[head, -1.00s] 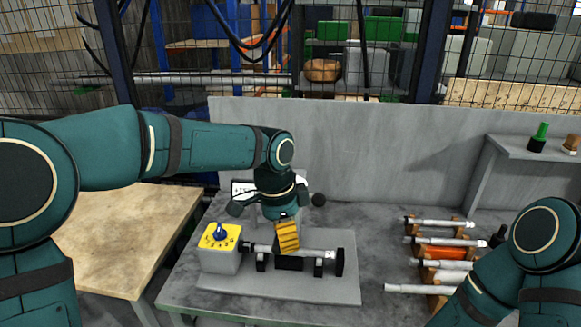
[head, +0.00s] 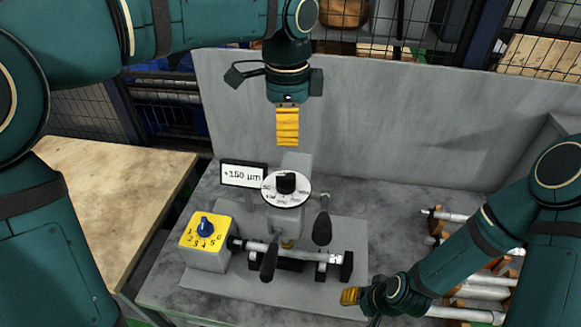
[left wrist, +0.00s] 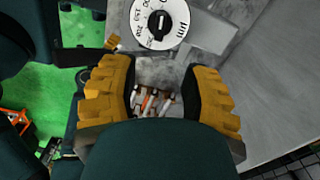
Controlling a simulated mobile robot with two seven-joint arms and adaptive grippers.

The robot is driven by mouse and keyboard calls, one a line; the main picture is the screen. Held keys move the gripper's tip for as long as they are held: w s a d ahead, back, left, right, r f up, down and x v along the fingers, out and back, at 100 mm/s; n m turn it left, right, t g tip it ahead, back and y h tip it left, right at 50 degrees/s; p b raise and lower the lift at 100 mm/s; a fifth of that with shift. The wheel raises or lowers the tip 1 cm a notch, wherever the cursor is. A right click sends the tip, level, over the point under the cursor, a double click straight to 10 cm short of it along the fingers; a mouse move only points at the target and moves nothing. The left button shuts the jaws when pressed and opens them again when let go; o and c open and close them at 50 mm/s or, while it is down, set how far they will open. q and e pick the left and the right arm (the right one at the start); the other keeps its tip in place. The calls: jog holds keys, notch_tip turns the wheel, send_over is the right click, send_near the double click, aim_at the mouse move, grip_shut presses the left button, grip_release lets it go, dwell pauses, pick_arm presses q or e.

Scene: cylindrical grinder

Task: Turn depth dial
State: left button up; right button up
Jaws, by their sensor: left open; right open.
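The depth dial is a white disc with dark markings and a black knob (head: 286,184) at its centre, on the grey grinder. It also shows at the top of the left wrist view (left wrist: 160,20). A display (head: 243,174) to its left reads "+150 µm". My left gripper (head: 288,142) is above and behind the dial, apart from it. Its yellow fingers are spread with nothing between them in the left wrist view (left wrist: 165,100). My right gripper (head: 350,296) is low at the right of the grinder base, empty and apart from the dial.
A yellow selector box with a blue knob (head: 205,228) stands left of a metal shaft (head: 285,252) on the grinder. Several shafts lie on a rack (head: 485,290) at right. A wooden table (head: 110,190) is at left.

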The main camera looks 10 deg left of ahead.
aim_at(288, 175)
pick_arm(q)
notch_tip(288, 175, down, 13)
jog(key=shift+f+b, duration=0.1)
jog(key=shift+b, duration=0.35)
jog(key=shift+o, duration=0.3)
jog(key=shift+s, duration=0.1)
grip_shut()
